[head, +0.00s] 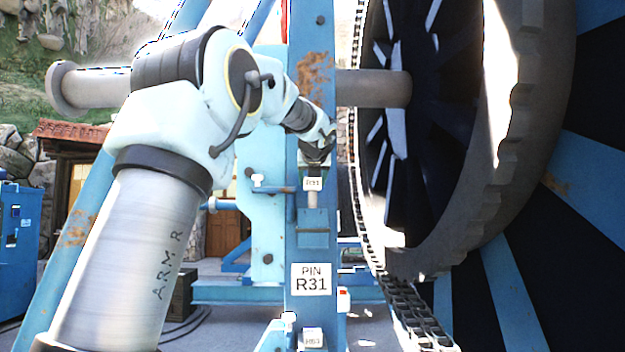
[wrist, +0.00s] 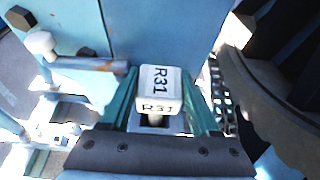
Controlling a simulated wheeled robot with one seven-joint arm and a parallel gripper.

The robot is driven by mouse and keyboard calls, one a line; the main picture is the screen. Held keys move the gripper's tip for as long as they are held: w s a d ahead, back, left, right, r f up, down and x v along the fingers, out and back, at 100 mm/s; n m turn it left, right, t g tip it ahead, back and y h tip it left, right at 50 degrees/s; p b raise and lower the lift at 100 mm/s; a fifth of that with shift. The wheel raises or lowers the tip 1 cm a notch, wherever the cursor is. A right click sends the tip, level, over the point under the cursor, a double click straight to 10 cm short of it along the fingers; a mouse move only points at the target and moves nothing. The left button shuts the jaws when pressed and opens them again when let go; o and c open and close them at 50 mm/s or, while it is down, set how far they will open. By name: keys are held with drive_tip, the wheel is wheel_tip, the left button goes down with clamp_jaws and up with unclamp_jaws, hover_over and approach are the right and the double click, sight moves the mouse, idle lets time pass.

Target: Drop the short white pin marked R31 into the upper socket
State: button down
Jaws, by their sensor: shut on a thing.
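The short white pin has a block head marked R31 (head: 313,184), and a grey shank points down below it. It hangs upright in my gripper (head: 315,163), which is shut on it. In the wrist view the pin's head (wrist: 160,84) shows R31 on two faces, between the two teal fingers. A blue socket block (head: 313,228) on the blue post stands directly under the shank in the head view. I cannot tell whether the shank's tip is above its opening or inside it. A dark opening shows around the shank in the wrist view.
A PIN R31 sign (head: 311,279) is on the post below. A white-headed pin or knob (head: 257,180) on a blue bar is just left. A chain (head: 358,215) and large toothed reel wheel (head: 540,120) stand close at right. Another white-topped piece (head: 312,338) is lower down.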

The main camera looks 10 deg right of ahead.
sight(313, 197)
drive_tip(key=shift+f+b, duration=1.25)
drive_tip(key=shift+f, duration=0.8)
drive_tip(key=shift+r+p, duration=0.1)
drive_tip(key=shift+p, duration=0.2)
drive_tip(key=shift+f, duration=0.3)
drive_tip(key=shift+f, duration=0.35)
drive_tip(key=shift+f, duration=0.2)
idle(0.5)
drive_tip(key=shift+c, duration=0.2)
unclamp_jaws()
drive_tip(key=shift+r, duration=0.1)
drive_tip(key=shift+s, duration=0.1)
